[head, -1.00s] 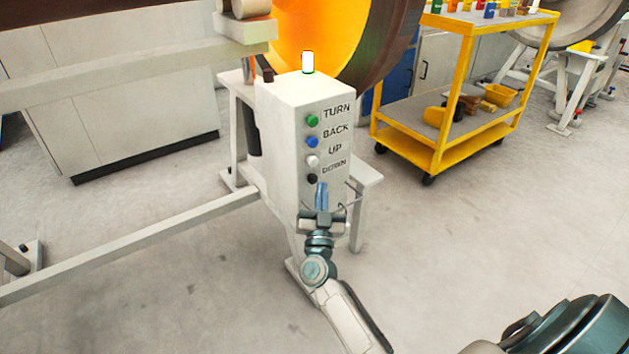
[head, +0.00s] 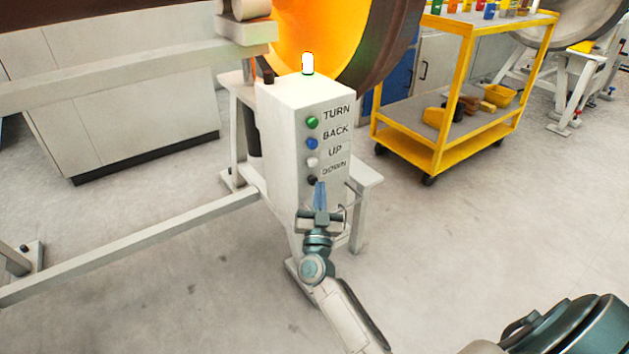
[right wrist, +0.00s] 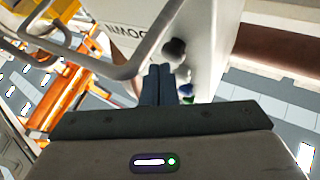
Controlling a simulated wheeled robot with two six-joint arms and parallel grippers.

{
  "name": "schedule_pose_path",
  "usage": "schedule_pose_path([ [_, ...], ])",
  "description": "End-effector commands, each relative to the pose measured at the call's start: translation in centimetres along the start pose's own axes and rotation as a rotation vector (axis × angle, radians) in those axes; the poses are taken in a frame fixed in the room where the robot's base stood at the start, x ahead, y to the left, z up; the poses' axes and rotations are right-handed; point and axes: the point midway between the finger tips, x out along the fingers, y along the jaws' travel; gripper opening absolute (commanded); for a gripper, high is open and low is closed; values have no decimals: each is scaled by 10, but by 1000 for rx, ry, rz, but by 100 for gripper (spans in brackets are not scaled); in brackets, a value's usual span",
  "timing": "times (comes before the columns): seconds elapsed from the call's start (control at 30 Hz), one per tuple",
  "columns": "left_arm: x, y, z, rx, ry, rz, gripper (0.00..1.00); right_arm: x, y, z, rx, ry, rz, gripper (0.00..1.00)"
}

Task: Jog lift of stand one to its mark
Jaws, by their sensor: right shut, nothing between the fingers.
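The white control box (head: 285,130) of the stand carries a green TURN button (head: 313,122), a blue BACK button (head: 312,143), a white UP button (head: 313,162) and a black DOWN button (head: 312,180). My right gripper (head: 319,184) is shut and empty, its blue fingertips right at the DOWN button and partly over it. In the right wrist view the shut fingers (right wrist: 158,72) point at the box close to the dark button (right wrist: 175,48); I cannot tell whether they touch. A lit lamp (head: 307,64) stands on the box. I make out no lift mark. My left gripper is out of view.
A large wheel with a glowing orange face (head: 320,35) stands behind the box. A long white floor beam (head: 130,248) runs left from the stand. A yellow cart (head: 455,85) stands to the right. Grey floor in front is clear.

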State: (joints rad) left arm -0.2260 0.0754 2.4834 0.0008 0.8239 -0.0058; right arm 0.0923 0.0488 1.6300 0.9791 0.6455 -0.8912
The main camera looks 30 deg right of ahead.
Motion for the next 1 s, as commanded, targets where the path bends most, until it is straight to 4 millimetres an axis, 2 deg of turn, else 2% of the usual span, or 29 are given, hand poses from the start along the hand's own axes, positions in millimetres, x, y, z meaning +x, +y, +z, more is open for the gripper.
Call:
schedule_pose_path([
  [1.0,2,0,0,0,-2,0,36,6,-4,4,1,0,0,0],
])
